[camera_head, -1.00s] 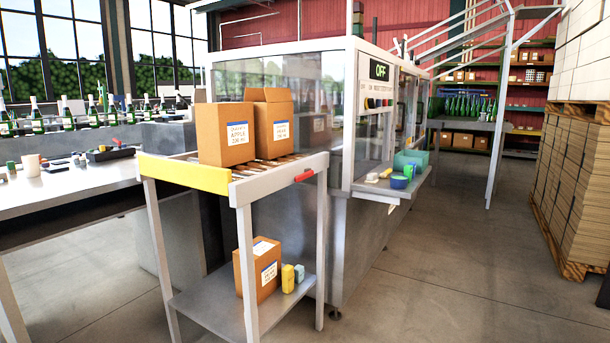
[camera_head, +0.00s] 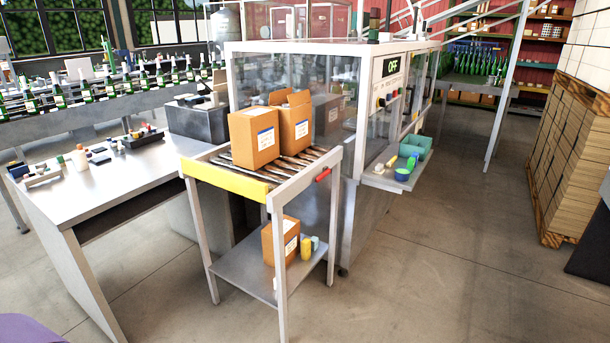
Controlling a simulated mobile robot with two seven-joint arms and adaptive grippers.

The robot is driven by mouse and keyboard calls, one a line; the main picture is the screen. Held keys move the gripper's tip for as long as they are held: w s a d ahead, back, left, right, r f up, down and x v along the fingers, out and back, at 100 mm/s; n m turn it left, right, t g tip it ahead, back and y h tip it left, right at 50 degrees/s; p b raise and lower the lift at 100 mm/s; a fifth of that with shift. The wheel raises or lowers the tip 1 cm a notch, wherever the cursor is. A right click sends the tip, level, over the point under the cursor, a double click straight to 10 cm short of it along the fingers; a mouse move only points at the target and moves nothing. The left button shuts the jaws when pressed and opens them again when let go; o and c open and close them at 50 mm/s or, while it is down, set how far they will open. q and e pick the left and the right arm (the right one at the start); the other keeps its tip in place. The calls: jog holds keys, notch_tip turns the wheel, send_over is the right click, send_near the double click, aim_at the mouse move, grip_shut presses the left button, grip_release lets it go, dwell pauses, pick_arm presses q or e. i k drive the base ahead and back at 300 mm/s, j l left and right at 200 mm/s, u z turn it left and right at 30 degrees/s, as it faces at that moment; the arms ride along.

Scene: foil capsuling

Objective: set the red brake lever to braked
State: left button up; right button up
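The red brake lever (camera_head: 323,174) is a small red handle on the right side rail of the roller cart (camera_head: 331,205), near its far right corner. Its exact setting is too small to tell. The cart has a yellow front bar (camera_head: 225,181) and carries two cardboard boxes, a closed-looking one (camera_head: 253,138) and one with raised flaps (camera_head: 292,124), on its rollers. Neither of my grippers is in view, and nothing touches the lever.
A steel table (camera_head: 112,188) with small items stands left of the cart. The cart's lower shelf (camera_head: 245,272) holds another box (camera_head: 281,241) and small containers. The glass-walled machine (camera_head: 378,130) showing OFF stands behind. Open floor (camera_head: 440,260) lies at right, before a pallet stack (camera_head: 572,150).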

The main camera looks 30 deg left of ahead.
aim_at(326, 170)
jog(key=i+l+u, duration=0.1)
jog(key=i+u, duration=0.35)
jog(key=i+l+u, duration=0.25)
jog(key=u, duration=0.25)
jog(key=i+l+u, duration=0.25)
jog(key=i+l, duration=0.65)
jog(key=l, duration=0.1)
